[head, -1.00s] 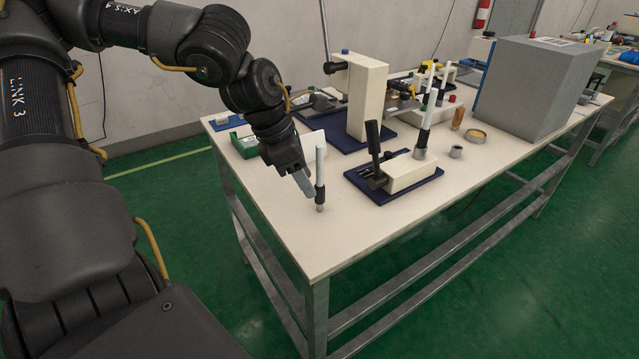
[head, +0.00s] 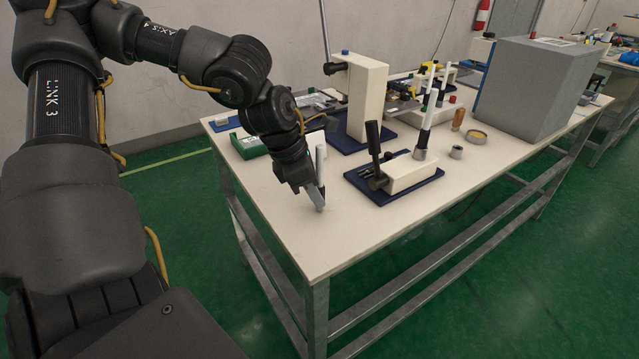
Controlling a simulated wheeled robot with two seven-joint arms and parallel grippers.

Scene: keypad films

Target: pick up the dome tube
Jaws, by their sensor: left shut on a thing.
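The dome tube (head: 320,160), a slim upright tube with a white upper part, is at the near left part of the table. My left gripper (head: 319,197) comes down from the upper left and is shut on its lower part, at the tabletop. The fingers hide the dark lower section of the tube. I cannot tell whether its foot touches the table. My right gripper is not in view.
A lever fixture on a blue mat (head: 432,178) is just right of the tube. A cream press (head: 367,95) and a green box (head: 250,146) stand behind. Another white-and-black tube (head: 428,115) stands in a metal holder. The table's front left corner is clear.

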